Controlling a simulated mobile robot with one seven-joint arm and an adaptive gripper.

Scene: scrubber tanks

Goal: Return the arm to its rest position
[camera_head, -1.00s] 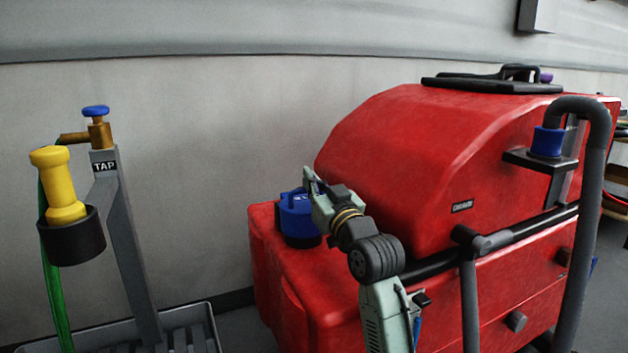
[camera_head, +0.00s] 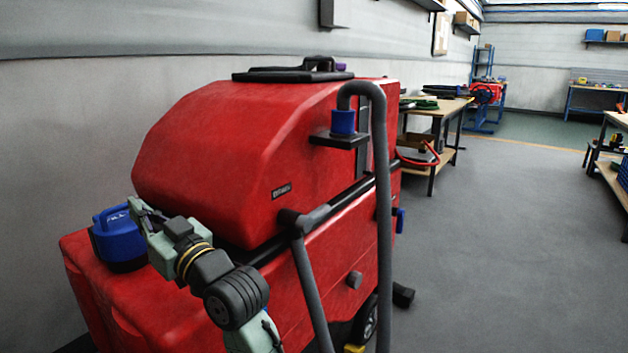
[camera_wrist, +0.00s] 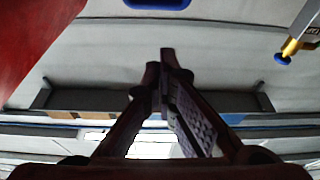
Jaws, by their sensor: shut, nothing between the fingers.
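My arm reaches up from the bottom of the head view, bent in front of the red scrubber machine (camera_head: 250,150). My gripper (camera_head: 137,203) is at the arm's far end, just right of the blue cap (camera_head: 118,245) on the machine's lower front part. It overlaps the cap's edge in the picture; I cannot tell whether they touch. In the wrist view my gripper's fingers (camera_wrist: 165,62) come together at the tips, with nothing held between them. A blue edge (camera_wrist: 158,3) shows at the top of that view, apart from the fingertips.
The machine's grey hose (camera_head: 382,220) and black rail lie right of my arm. Open grey floor (camera_head: 500,260) spreads to the right, with workbenches (camera_head: 440,110) behind. The brass tap with its blue knob (camera_wrist: 290,48) shows upper right in the wrist view.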

